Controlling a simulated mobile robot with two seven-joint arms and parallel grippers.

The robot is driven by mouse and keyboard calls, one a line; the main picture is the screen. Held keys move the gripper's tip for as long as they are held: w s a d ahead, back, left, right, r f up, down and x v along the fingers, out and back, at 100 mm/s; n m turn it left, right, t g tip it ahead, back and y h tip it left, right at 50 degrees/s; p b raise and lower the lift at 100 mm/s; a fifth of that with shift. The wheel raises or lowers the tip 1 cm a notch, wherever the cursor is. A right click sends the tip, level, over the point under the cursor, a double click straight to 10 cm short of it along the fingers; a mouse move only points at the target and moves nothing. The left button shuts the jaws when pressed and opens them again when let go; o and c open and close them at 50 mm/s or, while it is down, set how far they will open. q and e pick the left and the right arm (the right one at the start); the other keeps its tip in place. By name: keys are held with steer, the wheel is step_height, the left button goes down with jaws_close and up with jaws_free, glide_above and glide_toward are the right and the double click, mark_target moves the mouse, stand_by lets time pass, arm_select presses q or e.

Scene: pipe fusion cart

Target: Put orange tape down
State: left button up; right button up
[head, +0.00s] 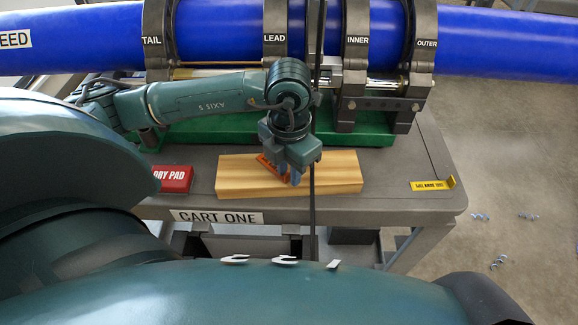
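An orange piece (270,164), which looks like the orange tape, is at the wooden block's top, tilted in the picture and partly hidden by my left gripper. My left gripper (290,178) points down over the light wooden block (335,172), with its blue-grey fingertips right beside the orange piece. I cannot tell whether the fingers are closed on it or whether it rests on the wood. My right gripper is not in view.
The block lies on the grey cart top (385,205). A red dry pad box (172,179) is left of it, and a yellow labelled strip (432,185) is near the right edge. Behind is a blue pipe (490,42) in labelled clamps (356,60) over a green base (375,135). A thin dark vertical bar (312,200) crosses the view.

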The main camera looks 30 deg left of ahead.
arm_select(q)
steer(key=shift+r, duration=0.2)
step_height(320, 180, up, 12)
stand_by(0.4)
steer(key=shift+s+f, duration=0.1)
stand_by(0.4)
